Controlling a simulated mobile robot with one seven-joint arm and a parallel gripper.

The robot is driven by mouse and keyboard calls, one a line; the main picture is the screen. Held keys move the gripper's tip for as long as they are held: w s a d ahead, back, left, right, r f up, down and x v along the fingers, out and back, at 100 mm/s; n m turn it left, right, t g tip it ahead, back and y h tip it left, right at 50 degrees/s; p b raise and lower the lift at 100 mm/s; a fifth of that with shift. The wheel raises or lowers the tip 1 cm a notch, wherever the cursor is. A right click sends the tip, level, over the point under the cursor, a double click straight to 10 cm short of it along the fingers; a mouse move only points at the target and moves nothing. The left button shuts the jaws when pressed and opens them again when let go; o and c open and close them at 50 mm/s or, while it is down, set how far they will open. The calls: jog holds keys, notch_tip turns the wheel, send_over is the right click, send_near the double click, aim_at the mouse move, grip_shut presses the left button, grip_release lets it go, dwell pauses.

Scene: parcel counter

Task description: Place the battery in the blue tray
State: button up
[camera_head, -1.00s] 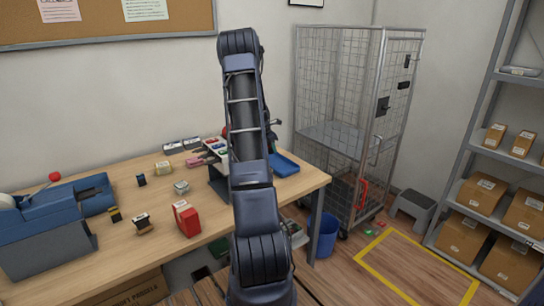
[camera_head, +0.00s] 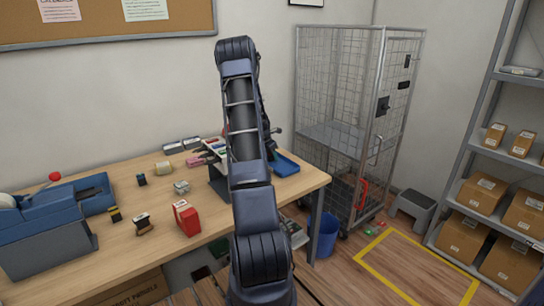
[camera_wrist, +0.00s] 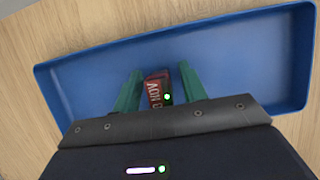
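The blue tray (camera_head: 287,165) lies at the right end of the counter, partly hidden behind my arm. In the wrist view the blue tray (camera_wrist: 240,62) fills most of the picture, beneath my gripper. My gripper (camera_wrist: 160,75) has its two green fingers on either side of a dark red battery with pale lettering (camera_wrist: 154,90). The battery lies slightly tilted between the fingers, over the tray floor. Its lower part is hidden by the gripper body. I cannot tell whether the fingers press on it or whether it touches the tray. In the head view the fingers and battery are hidden.
A blue tape dispenser (camera_head: 45,230), a red box (camera_head: 186,218) and several small items stand on the wooden counter (camera_head: 170,258). A wire cage trolley (camera_head: 345,130) stands to the right of the counter. A blue bin (camera_head: 323,236) is below the counter's right end.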

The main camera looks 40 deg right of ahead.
jog(key=v, duration=1.2)
jog(key=shift+r, duration=0.15)
dwell(0.4)
jog(key=a+r+m+t, duration=0.1)
jog(key=a+r, duration=0.3)
jog(key=r, duration=0.2)
jog(key=a+r+t, duration=0.1)
jog(key=a+r, duration=0.2)
jog(key=r, duration=0.3)
jog(key=s+a+r+m+t+y, duration=0.1)
jog(key=s+a+r+m, duration=0.1)
jog(key=s+a+r, duration=0.3)
jog(key=s+a+r+m+t, duration=0.1)
jog(key=a+r+m, duration=0.15)
jog(key=a, duration=0.45)
jog(key=s+a+r+m+y, duration=0.25)
jog(key=s+a+m, duration=0.35)
jog(key=s+a, duration=0.85)
jog(key=s+a+f+m, duration=0.3)
jog(key=s+a+m, duration=0.3)
jog(key=s, duration=0.8)
jog(key=a+y, duration=0.1)
jog(key=a, duration=0.2)
jog(key=shift+s+a+t, duration=0.3)
jog(key=shift+a, duration=0.1)
